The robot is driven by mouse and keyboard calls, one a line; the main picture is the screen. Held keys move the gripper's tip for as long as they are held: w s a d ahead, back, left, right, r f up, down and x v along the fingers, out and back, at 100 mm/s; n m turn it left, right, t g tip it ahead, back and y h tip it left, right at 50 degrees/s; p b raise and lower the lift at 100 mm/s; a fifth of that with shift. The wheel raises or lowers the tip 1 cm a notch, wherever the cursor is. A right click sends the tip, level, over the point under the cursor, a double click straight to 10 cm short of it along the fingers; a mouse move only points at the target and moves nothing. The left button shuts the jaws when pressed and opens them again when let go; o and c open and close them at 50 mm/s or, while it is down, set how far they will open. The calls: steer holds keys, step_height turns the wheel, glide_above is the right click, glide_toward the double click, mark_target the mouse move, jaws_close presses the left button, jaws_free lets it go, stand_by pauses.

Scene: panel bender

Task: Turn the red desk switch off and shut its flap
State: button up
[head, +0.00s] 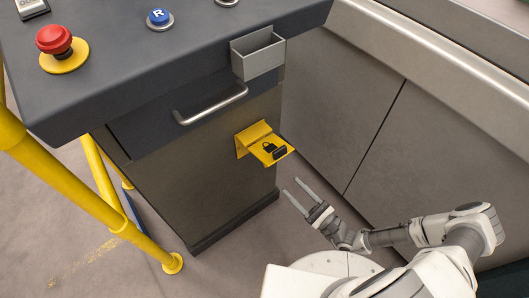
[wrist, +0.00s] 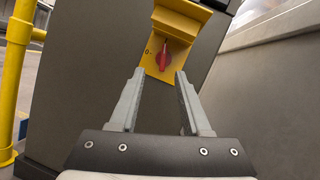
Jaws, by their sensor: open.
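The red switch (wrist: 163,60) is a rotary knob on a yellow plate (wrist: 150,64) in the wrist view. Its handle stands roughly upright, and a "0" mark shows to its left. The yellow flap (wrist: 184,20) is raised and juts out above the knob. In the head view the flap (head: 282,160) sticks out from the desk side with a black padlock sign, and it hides the knob there. My gripper (head: 291,187) is open and empty, below and in front of the flap. In the wrist view the fingertips (wrist: 159,73) point toward the knob, apart from it.
Above the flap are a drawer handle (head: 211,104) and a grey open box (head: 258,54). A red emergency button (head: 54,40) and a blue button (head: 160,19) sit on the desk top. A machine wall (head: 372,150) stands right; yellow rails (head: 70,175) stand left.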

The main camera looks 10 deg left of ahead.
steer(key=shift+m+t+h, duration=0.3)
steer(key=shift+m+t, duration=0.5)
steer(key=shift+t, duration=0.1)
steer(key=b+x, duration=0.1)
steer(key=x, duration=0.4)
steer(key=b+x, duration=0.1)
steer(key=x, duration=0.5)
steer(key=f+b+x, duration=0.1)
steer(key=x, duration=0.5)
steer(key=shift+w+a+f, duration=0.1)
steer(key=shift+w+a, duration=0.05)
steer(key=shift+a, duration=0.1)
steer(key=shift+c, duration=0.3)
jaws_close()
